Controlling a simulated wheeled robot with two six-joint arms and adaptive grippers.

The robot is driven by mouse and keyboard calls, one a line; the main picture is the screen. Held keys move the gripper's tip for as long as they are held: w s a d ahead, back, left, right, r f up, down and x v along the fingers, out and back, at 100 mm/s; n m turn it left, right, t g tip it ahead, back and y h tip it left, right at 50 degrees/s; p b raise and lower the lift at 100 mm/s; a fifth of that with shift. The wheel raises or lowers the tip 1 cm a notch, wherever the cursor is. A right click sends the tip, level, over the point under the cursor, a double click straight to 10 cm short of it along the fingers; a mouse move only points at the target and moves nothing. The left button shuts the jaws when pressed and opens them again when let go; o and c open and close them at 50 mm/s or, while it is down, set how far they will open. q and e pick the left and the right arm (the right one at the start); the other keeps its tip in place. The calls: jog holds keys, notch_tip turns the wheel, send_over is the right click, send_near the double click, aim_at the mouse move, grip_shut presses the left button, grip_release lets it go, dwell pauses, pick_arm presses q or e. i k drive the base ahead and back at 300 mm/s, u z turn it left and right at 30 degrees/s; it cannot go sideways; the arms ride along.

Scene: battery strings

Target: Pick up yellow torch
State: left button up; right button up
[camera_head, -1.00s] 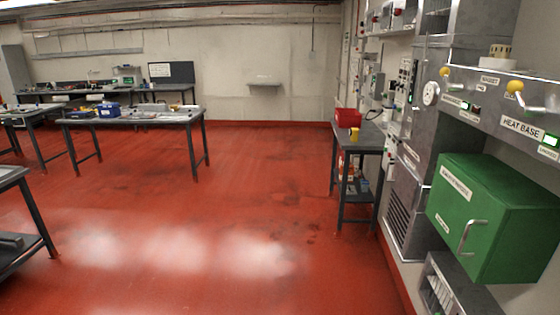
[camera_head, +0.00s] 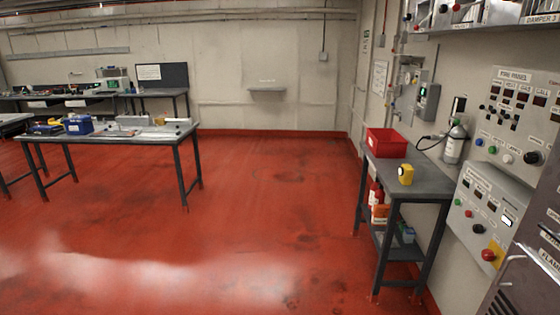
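A small yellow torch (camera_head: 406,174) stands on the grey top of a side table (camera_head: 428,181) at the right, near the table's front edge. It has a pale face on its left side. A red bin (camera_head: 386,143) sits behind it on the same table. Neither of my grippers shows in the head view, so nothing is seen near the torch.
The red floor (camera_head: 260,210) is open between me and the side table. The table's lower shelf holds red bottles (camera_head: 376,196) and other items. A control panel (camera_head: 489,213) juts from the right wall. A workbench (camera_head: 140,133) stands at the left.

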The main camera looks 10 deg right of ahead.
aim_at(406, 170)
jog(key=z, duration=0.45)
jog(key=i, duration=1.4)
jog(key=z, duration=0.7)
